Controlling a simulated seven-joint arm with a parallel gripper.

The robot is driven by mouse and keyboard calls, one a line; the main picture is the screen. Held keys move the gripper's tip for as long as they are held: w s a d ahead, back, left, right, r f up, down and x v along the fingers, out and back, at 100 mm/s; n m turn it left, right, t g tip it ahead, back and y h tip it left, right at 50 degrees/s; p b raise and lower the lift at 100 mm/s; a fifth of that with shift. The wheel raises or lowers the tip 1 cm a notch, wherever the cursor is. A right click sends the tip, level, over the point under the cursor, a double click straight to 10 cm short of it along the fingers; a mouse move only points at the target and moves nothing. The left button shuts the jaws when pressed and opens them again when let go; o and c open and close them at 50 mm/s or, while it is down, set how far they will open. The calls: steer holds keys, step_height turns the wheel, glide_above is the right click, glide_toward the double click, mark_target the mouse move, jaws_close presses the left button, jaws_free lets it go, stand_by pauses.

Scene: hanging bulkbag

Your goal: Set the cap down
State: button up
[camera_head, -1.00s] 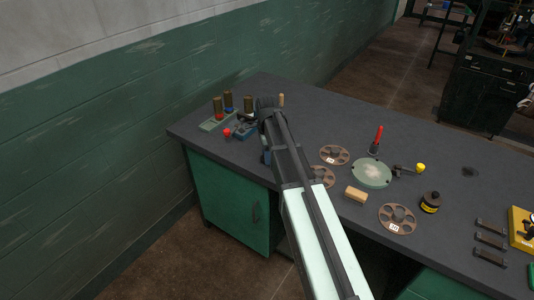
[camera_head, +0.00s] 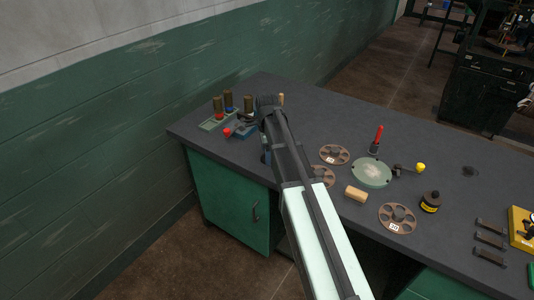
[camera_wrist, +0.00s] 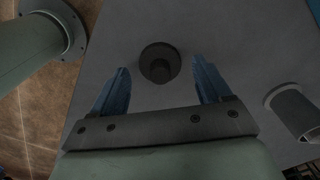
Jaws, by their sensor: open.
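A dark round piece with a raised knob, which looks like the cap (camera_wrist: 160,63), shows in the wrist view on a grey surface. My gripper (camera_wrist: 162,78) is open, with one blue finger on each side of the knob and a clear gap to both. I cannot tell how high the fingertips are above it.
On the bench (camera_head: 300,115) a green rack (camera_head: 212,123) with brass cylinders stands left of my arm. A grey tube (camera_wrist: 292,112) shows at the wrist view's right.

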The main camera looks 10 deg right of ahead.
step_height(320, 180, up, 12)
steer(key=shift+f, duration=0.25)
stand_by(0.4)
steer(key=shift+o, duration=1.4)
steer(key=shift+d, duration=0.25)
steer(key=shift+o, duration=0.8)
steer(key=shift+w+d+r, duration=0.25)
steer(key=shift+d+r, duration=0.1)
steer(key=shift+d, duration=0.25)
steer(key=shift+w+d+r, duration=0.25)
steer(key=shift+d+r, duration=0.1)
steer(key=shift+d, duration=0.25)
steer(key=w+d+r+m, duration=0.3)
steer(key=w+r, duration=0.3)
steer(key=w, duration=0.3)
steer(key=w+d+r+m, duration=0.2)
steer(key=w+d+r, duration=0.25)
steer(key=w, duration=0.45)
steer(key=f+m, duration=0.1)
steer(key=f, duration=0.2)
steer(key=f+m, duration=0.1)
steer(key=f, duration=0.2)
steer(key=a+f+m, duration=0.1)
steer(key=f+m, duration=0.1)
steer(key=f, duration=0.1)
steer(key=shift+s+f, duration=0.1)
steer(key=shift+f, duration=0.05)
